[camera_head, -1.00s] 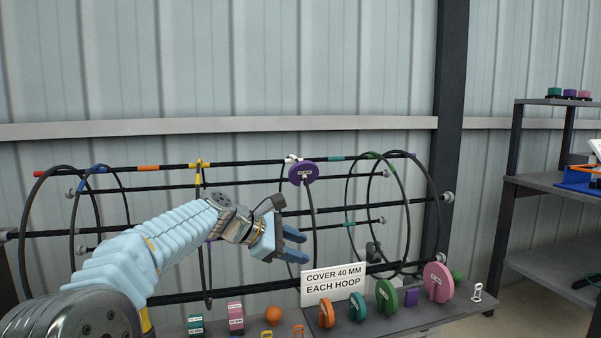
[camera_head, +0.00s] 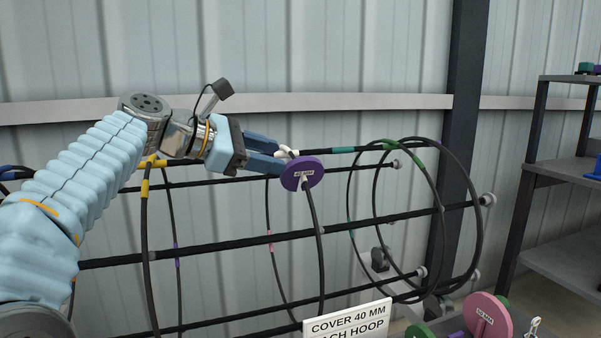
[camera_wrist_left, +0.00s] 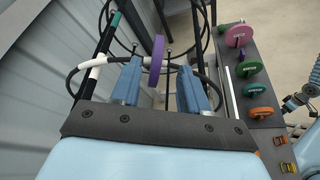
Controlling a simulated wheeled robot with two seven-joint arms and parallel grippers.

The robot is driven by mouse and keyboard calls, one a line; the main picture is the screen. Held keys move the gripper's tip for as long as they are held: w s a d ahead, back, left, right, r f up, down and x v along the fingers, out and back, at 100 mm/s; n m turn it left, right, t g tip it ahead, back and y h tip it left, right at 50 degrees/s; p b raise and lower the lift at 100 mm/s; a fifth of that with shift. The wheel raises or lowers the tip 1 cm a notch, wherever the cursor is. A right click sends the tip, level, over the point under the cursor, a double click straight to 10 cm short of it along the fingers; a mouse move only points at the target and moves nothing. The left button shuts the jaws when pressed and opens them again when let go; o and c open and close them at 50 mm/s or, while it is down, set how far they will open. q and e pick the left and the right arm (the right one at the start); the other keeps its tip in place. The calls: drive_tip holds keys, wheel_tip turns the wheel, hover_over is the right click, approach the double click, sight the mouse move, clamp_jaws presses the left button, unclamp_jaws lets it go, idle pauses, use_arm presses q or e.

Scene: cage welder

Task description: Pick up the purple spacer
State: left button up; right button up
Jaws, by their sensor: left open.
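The purple spacer (camera_head: 302,173) is a round disc labelled 40 MM. It sits on a black hoop of the cage, beside a white band near the top rod. My left gripper (camera_head: 279,156) is open and empty at the spacer's upper left, with its fingers pointing right. In the left wrist view the spacer (camera_wrist_left: 157,60) appears between the two open fingers (camera_wrist_left: 159,68), with a gap on each side. I cannot tell how deep it lies between them.
Black cage rods and hoops (camera_head: 410,215) surround the spacer. A white sign (camera_head: 348,322) stands below on the bench. A pink disc (camera_head: 487,318) and other coloured discs stand along the bench. Grey shelves (camera_head: 560,172) are at the right.

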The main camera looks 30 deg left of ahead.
sight(302, 162)
use_arm(q)
drive_tip(key=p+x, duration=0.1)
drive_tip(key=x, duration=0.9)
drive_tip(key=shift+w+d, duration=0.1)
drive_tip(key=shift+w, duration=0.15)
clamp_jaws()
